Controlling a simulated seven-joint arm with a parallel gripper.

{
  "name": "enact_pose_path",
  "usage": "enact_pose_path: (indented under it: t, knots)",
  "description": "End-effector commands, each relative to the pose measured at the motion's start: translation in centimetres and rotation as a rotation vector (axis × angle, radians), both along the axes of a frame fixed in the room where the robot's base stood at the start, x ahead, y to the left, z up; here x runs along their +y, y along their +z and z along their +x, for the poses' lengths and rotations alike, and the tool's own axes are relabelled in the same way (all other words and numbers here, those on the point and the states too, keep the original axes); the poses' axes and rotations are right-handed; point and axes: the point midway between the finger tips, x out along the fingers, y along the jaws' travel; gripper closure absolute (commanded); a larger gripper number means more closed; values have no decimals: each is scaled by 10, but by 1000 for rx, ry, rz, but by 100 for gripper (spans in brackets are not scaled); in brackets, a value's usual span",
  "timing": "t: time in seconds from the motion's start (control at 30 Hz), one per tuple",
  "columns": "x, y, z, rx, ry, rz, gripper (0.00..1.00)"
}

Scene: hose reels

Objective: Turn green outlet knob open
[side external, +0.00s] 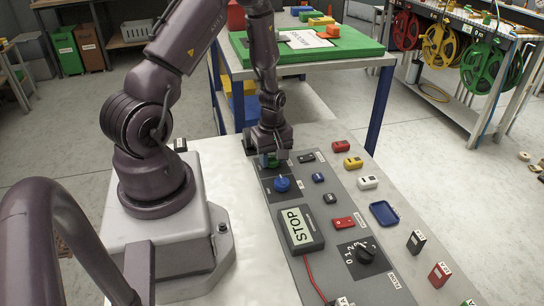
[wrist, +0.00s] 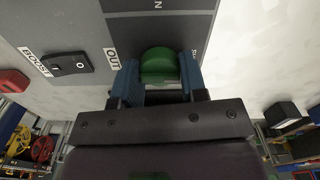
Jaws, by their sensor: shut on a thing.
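The green knob (wrist: 160,65) sits on the grey panel (wrist: 85,25) beside a label reading "OUT". My gripper (wrist: 160,78) is shut on it, with a blue finger on each side. In the side external view my gripper (side external: 271,158) points down at the far end of the panel (side external: 300,204), and only a little of the green knob (side external: 271,162) shows beneath it. The knob's turned angle cannot be told.
A blue knob (side external: 282,184) is just in front of the green one. A black switch labelled "BOOST" (wrist: 68,64) lies to the left in the wrist view. A display reading "STOP" (side external: 299,227), a black dial (side external: 366,253) and a blue tray (side external: 384,214) are nearer.

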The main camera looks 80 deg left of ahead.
Motion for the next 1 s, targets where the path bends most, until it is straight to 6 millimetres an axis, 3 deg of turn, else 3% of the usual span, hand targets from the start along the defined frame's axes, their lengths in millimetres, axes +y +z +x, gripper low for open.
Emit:
enact_pose_path:
  t: [0.27,1.0]
  knots:
    - [0,1,0,0,-171,0,84]
    - [0,1,0,0,-869,0,84]
